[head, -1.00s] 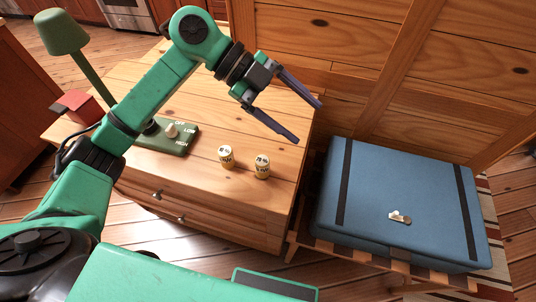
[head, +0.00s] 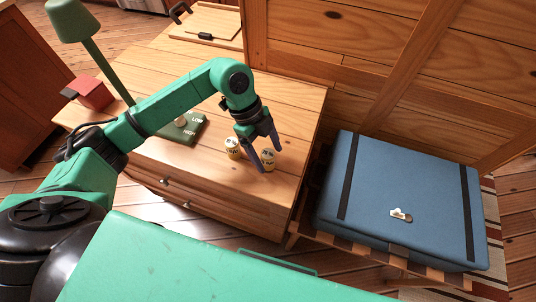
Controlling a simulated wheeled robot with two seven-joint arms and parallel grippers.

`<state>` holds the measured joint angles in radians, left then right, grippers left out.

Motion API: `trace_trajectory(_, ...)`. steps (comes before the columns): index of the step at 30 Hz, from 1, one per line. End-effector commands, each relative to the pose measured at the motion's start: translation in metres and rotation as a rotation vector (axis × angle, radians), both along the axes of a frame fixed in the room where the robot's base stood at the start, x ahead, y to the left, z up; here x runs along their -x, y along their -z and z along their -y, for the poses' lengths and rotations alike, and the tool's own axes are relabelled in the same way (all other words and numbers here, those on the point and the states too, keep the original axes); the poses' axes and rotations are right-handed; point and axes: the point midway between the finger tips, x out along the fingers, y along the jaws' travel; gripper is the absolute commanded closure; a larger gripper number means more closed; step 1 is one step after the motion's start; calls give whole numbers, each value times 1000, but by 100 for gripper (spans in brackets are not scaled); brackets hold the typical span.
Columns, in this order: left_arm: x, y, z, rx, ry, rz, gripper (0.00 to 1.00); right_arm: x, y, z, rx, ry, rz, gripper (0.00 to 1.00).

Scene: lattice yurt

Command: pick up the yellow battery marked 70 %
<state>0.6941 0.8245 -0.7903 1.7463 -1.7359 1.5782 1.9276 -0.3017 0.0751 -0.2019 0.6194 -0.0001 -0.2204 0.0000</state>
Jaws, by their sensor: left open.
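Two small yellow batteries with pale printed labels stand upright on the wooden cabinet top: a left battery (head: 232,148) and a right battery (head: 268,161). The printing is too small to read surely, so I cannot tell which is marked 70 %. My left gripper (head: 268,160) is open and points down at the right battery. In the picture that battery shows between its two fingertips, and the near finger passes between the two batteries. I cannot tell whether the fingers touch it or are still above it. My right gripper is out of view.
A green switch box (head: 188,128) marked LOW and HIGH lies left of the batteries, under my arm. A green lamp (head: 75,22), a red box (head: 93,93) and a wooden board (head: 212,24) are farther off. A blue case (head: 400,190) sits on a rack at right.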

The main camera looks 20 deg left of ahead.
Motion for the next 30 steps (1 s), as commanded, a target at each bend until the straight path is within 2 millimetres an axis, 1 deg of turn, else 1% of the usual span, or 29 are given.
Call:
trace_trajectory(2, 0, 4, 1, 1, 0, 0, 19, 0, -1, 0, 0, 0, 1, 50)
trace_trajectory(6, 0, 4, 1, 0, 0, 1, 19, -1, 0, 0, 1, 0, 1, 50)
trace_trajectory(7, 0, 4, 1, 0, 0, 1, 27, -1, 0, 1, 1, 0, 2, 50)
trace_trajectory(8, 0, 4, 1, 0, 0, 1, 38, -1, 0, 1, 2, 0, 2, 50)
trace_trajectory(9, 0, 4, 1, 0, 0, 1, 53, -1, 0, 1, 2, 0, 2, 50)
trace_trajectory(11, 0, 4, 1, 0, 0, 1, 76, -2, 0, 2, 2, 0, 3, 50)
trace_trajectory(12, 0, 4, 1, 0, 0, 1, 92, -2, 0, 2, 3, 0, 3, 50)
trace_trajectory(13, 0, 4, 1, 0, 0, 1, 100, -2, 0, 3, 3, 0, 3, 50)
trace_trajectory(20, 0, 3, 1, 1, 1, 1, 100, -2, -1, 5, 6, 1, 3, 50)
trace_trajectory(23, 0, 0, 1, 1, 1, 3, 100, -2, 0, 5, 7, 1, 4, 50)
trace_trajectory(26, -1, -10, 1, 2, 1, 5, 100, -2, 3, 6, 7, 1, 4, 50)
trace_trajectory(29, -1, -30, 2, 2, 2, 8, 100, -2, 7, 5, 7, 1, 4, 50)
trace_trajectory(30, -1, -42, 2, 3, 2, 9, 100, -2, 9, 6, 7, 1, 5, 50)
